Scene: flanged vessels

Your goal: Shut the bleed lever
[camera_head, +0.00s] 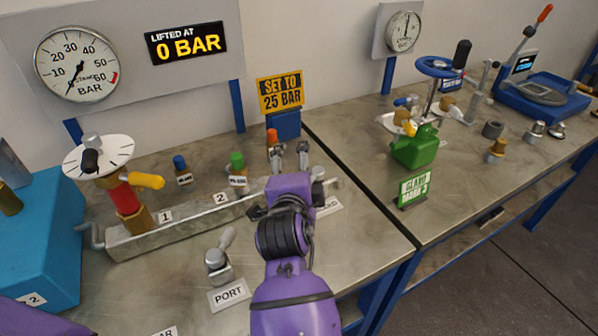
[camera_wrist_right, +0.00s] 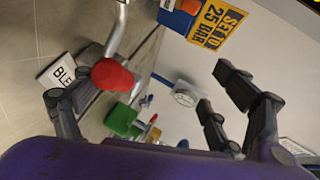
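The bleed lever shows in the right wrist view as a bent silver rod with a red knob (camera_wrist_right: 112,76), beside a partly cut-off label beginning "BLE" (camera_wrist_right: 62,72). My right gripper (camera_head: 289,152) is open, over the right end of the metal manifold bar (camera_head: 185,232). In the wrist view its fingers (camera_wrist_right: 150,100) are wide apart; the knob shows between them, nearer the left finger. I cannot tell whether it touches. In the head view my gripper and arm hide most of the lever area. My left gripper is out of view.
A red valve (camera_head: 124,198) with a white dial and yellow handle stands on the manifold's left end. Blue (camera_head: 180,163) and green (camera_head: 237,161) capped parts stand behind the bar. The port valve (camera_head: 217,262) stands in front. A "SET TO 25 BAR" sign (camera_head: 280,92) stands behind.

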